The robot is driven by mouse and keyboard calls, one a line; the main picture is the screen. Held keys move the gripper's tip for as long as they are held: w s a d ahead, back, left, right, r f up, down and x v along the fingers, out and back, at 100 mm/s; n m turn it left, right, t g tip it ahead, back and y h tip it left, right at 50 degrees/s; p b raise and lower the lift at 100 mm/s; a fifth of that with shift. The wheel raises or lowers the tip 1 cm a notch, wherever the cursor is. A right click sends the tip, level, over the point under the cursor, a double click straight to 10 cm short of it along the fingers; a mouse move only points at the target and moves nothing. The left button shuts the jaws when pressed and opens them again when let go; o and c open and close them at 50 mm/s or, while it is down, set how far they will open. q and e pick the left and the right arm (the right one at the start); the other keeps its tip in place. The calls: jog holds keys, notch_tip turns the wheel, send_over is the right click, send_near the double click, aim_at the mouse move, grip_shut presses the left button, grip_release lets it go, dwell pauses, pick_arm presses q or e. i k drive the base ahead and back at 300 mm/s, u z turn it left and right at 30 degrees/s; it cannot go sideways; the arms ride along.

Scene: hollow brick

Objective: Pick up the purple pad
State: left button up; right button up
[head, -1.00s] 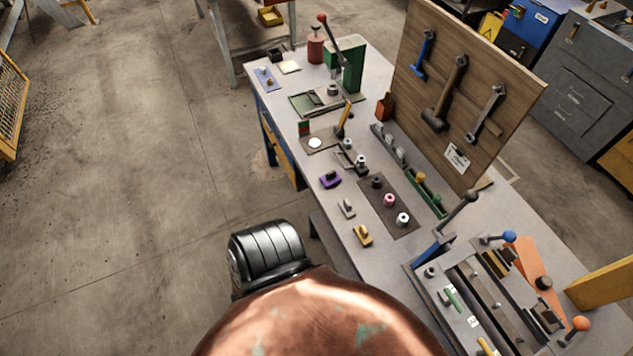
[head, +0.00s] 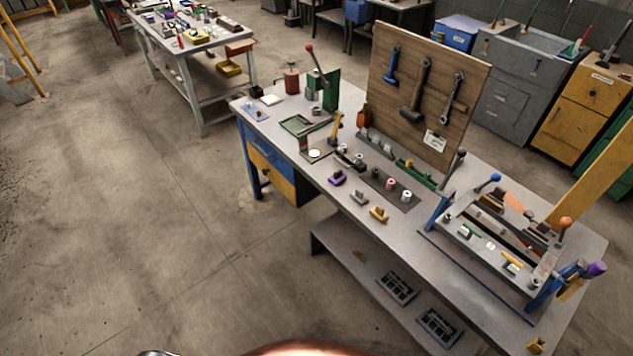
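The purple pad (head: 337,178) is a small purple piece with a dark top. It lies on the grey workbench (head: 318,178) near its front edge, left of a grey piece (head: 359,197) and a yellow piece (head: 379,214) of similar shape. Neither of my grippers shows clearly in the head view. Only a copper-coloured rounded part and a sliver of dark metal show at the bottom edge, well apart from the bench top.
A wooden tool board (head: 427,95) with hammers and a wrench stands at the bench's back. A lever fixture (head: 490,240) fills the right end. A lower shelf (head: 375,290) holds dark trays. A second table (head: 190,45) stands behind.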

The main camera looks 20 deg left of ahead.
aim_at(338, 177)
jog(key=u, duration=0.55)
jog(key=i, duration=1.15)
jog(key=k, duration=0.6)
jog(key=z, duration=0.6)
jog(key=i, duration=1.05)
jog(key=u, duration=0.1)
